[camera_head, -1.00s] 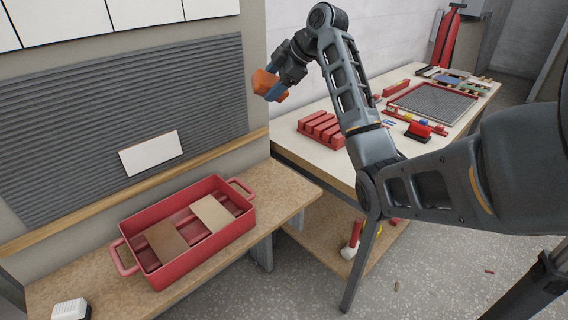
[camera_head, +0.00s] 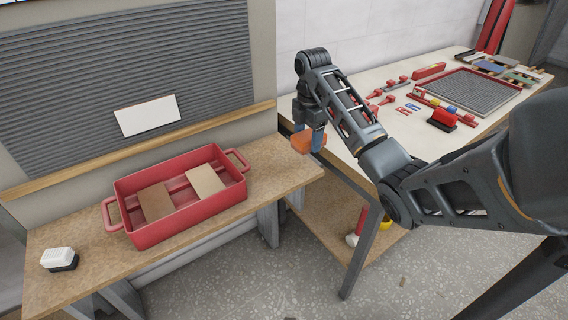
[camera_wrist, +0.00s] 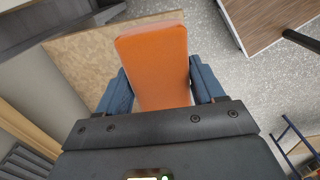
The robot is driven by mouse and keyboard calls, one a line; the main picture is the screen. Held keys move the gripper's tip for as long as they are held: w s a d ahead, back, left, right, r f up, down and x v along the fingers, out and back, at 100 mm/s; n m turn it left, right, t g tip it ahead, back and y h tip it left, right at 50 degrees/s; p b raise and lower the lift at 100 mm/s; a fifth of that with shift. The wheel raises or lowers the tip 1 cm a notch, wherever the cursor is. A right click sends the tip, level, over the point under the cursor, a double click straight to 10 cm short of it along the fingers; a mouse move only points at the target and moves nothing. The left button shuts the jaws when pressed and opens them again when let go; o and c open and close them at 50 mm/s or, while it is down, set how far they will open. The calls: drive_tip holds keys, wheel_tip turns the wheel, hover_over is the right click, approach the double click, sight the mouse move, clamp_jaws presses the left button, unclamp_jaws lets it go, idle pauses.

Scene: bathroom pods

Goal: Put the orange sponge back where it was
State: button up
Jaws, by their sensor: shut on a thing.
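The orange sponge (camera_head: 308,142) is held between the two blue fingers of my gripper (camera_head: 310,136). It hangs in the air near the right end of the brown bench (camera_head: 285,152), by the gap to the work table. In the wrist view the sponge (camera_wrist: 155,62) fills the space between the fingers of my gripper (camera_wrist: 162,88), with its long face toward the camera. The bench top (camera_wrist: 85,65) shows beneath it, with the floor to its right. Nothing in view marks where the sponge was before.
A red tub (camera_head: 185,222) with two tile pieces stands on the bench. A white-and-black block (camera_head: 60,258) sits at its left end. The work table (camera_head: 350,165) at right carries red tools, a red brush (camera_head: 442,119) and a grey mat (camera_head: 475,92). The bench's right end looks clear.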

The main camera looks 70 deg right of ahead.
drive_tip(key=p, duration=0.1)
hover_over(284, 164)
drive_tip(key=f, duration=0.3)
drive_tip(key=shift+s+f, duration=0.3)
drive_tip(key=shift+s, duration=0.05)
drive_tip(key=shift+w+f, duration=0.4)
drive_tip(key=shift+w, duration=0.05)
drive_tip(key=shift+f+p, duration=0.35)
drive_tip(key=shift+f, duration=1.55)
drive_tip(key=shift+f, duration=0.1)
drive_tip(key=o, duration=0.9)
drive_tip(key=shift+o, duration=0.2)
wheel_tip(284, 164, up, 12)
